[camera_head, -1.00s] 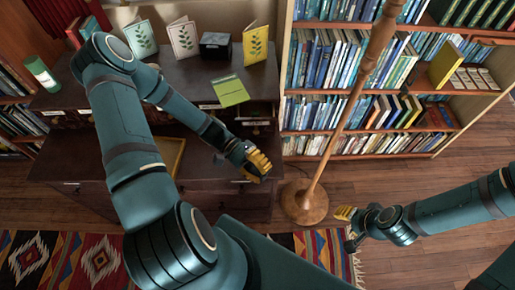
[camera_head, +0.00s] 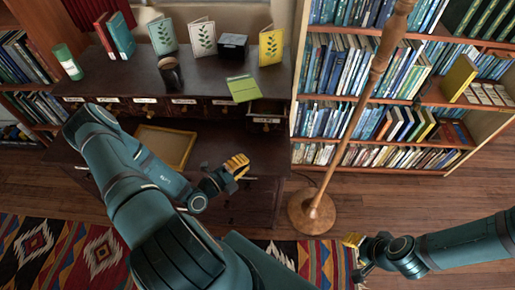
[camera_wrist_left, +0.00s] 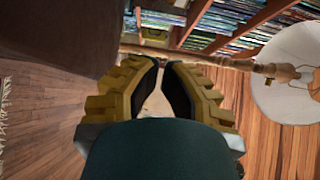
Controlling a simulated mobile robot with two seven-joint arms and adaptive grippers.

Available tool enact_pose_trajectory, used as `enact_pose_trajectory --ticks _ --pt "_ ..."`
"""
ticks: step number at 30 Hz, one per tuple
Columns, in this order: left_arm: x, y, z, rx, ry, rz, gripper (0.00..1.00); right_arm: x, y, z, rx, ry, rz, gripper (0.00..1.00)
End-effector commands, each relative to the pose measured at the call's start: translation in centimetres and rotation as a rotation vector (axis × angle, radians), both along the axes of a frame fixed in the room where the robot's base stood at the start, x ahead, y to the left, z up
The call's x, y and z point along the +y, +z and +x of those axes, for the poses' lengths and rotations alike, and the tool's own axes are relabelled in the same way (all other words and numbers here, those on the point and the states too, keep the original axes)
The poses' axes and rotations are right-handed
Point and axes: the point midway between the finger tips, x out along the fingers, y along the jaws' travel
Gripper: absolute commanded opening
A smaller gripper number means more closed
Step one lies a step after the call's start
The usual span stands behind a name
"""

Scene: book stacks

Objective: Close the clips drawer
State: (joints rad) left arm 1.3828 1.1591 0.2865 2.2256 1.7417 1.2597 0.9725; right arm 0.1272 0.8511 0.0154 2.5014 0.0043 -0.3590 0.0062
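The dark wooden cabinet (camera_head: 125,78) has a row of small labelled drawers below its top. The drawer at the right end of that row (camera_head: 266,120) sticks out, with its dark inside showing; its label is too small to read, so I cannot confirm it is the clips drawer. My left gripper (camera_head: 240,165) is below and slightly left of this drawer, apart from it. In the left wrist view its fingertips (camera_wrist_left: 161,62) are nearly together with nothing between them. My right gripper (camera_head: 350,240) is low at the right, by the lamp base; its finger opening is unclear.
A green card (camera_head: 243,88) lies at the cabinet top's edge near the open drawer. A mug (camera_head: 171,74), cards and a black box (camera_head: 233,46) stand on top. A yellow-framed tray (camera_head: 165,146) lies on the lower shelf. A floor lamp (camera_head: 312,212) stands right of the cabinet.

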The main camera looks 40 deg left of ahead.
Motion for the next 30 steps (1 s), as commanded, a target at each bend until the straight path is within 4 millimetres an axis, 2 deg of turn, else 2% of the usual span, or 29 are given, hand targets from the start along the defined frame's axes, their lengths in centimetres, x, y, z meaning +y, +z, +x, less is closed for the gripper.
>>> enact_pose_trajectory --ticks 5,16,18,24,30 --pt "-0.7 0.1 2.4 -0.005 -0.005 0.002 0.0 0.0 -0.2 -0.1 0.002 0.002 0.0 0.47" --pt "-2.4 0.0 9.4 -0.005 -0.007 0.004 0.0 0.1 -1.0 -0.3 0.007 0.005 0.002 0.47" --pt "-1.7 0.0 10.4 -0.006 -0.003 0.009 0.0 0.1 -1.2 -0.4 0.008 0.006 0.002 0.47" --pt "-0.6 0.0 12.2 -0.005 -0.005 0.007 0.0 0.1 -1.6 -0.5 0.011 0.009 0.003 0.47" --pt "-0.3 0.1 12.8 -0.003 -0.006 0.004 0.0 0.1 -1.7 -0.5 0.012 0.009 0.003 0.47"
